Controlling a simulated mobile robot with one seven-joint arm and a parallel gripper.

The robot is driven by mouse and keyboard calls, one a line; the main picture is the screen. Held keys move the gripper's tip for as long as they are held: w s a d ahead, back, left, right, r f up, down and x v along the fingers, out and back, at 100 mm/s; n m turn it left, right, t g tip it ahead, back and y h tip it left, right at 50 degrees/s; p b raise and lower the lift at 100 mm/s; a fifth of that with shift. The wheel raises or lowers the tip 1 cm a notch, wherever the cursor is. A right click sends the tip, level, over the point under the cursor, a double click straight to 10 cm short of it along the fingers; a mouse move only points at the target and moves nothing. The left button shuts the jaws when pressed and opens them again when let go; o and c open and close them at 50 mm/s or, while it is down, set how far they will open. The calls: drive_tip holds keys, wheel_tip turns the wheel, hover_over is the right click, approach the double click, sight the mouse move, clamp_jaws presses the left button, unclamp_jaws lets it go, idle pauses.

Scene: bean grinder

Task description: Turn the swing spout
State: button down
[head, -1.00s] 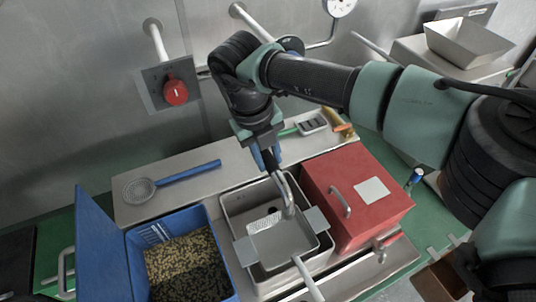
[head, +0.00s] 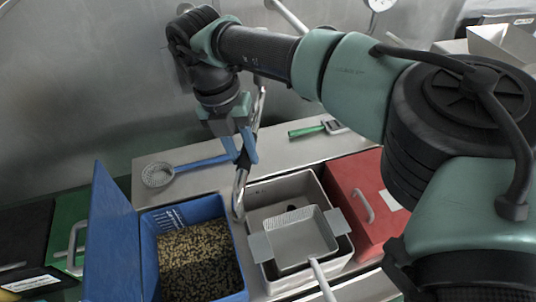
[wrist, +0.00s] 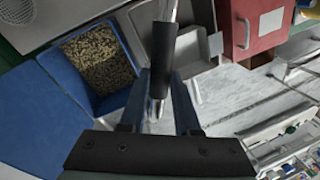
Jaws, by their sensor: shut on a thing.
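The swing spout (head: 239,186) is a curved chrome pipe. Its lower end hangs at the border between the grey sink basin (head: 262,196) and the blue bin (head: 172,216). My gripper (head: 244,157) is shut on the spout, with its blue fingers around the upright part of the pipe. In the wrist view the spout (wrist: 163,55) carries a black sleeve and runs down between the fingers of my gripper (wrist: 162,92). The spout's base is partly hidden by my arm in the head view.
A grey strainer pan (head: 299,238) rests over the basin. A red box (head: 366,185) with a handle stands to the right. A blue-handled skimmer (head: 160,174) lies behind the blue bin, which holds brown pellets. A green-handled tool (head: 308,131) lies on the back ledge.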

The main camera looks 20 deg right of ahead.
drive_tip(key=shift+w+a+r+m+g, duration=0.1)
drive_tip(key=shift+w+a+m, duration=0.4)
drive_tip(key=shift+a, duration=0.25)
drive_tip(key=shift+w+a+f+m+g, duration=0.1)
drive_tip(key=shift+w+a+m, duration=0.35)
drive_tip(key=shift+a, duration=0.25)
drive_tip(key=shift+w+a+r+m+g, duration=0.1)
drive_tip(key=shift+w+a+m, duration=0.4)
drive_tip(key=shift+a, duration=0.25)
drive_tip(key=c, duration=0.6)
unclamp_jaws()
drive_tip(key=shift+c, duration=0.2)
drive_tip(key=b+v, duration=0.2)
drive_tip(key=v, duration=1.1)
drive_tip(key=shift+d, duration=0.15)
